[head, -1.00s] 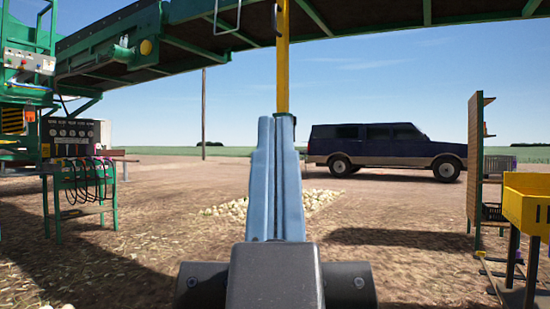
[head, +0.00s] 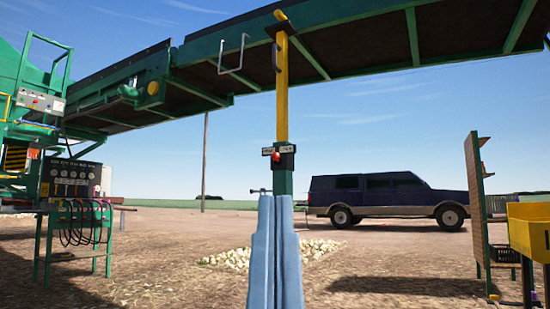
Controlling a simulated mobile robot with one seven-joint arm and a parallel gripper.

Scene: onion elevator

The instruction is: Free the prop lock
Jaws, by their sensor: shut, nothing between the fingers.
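The prop is a yellow post (head: 282,95) that rises to the underside of the green elevator boom (head: 340,38). Its lower part is a green sleeve (head: 283,183). A dark collar with a red knob (head: 275,158) and small pale labels sits where yellow meets green; this appears to be the lock. My gripper (head: 279,200), with light blue fingers, points up in front of the post and is shut and empty. Its fingers hide the lower post. I cannot tell its distance from the post.
A green stand with gauges and hoses (head: 75,200) is at left, beside a control box (head: 40,102). A pegboard rack (head: 479,200) and yellow bin (head: 530,230) stand at right. Onions (head: 235,258) lie behind the gripper. A dark blue vehicle (head: 385,195) is farther back.

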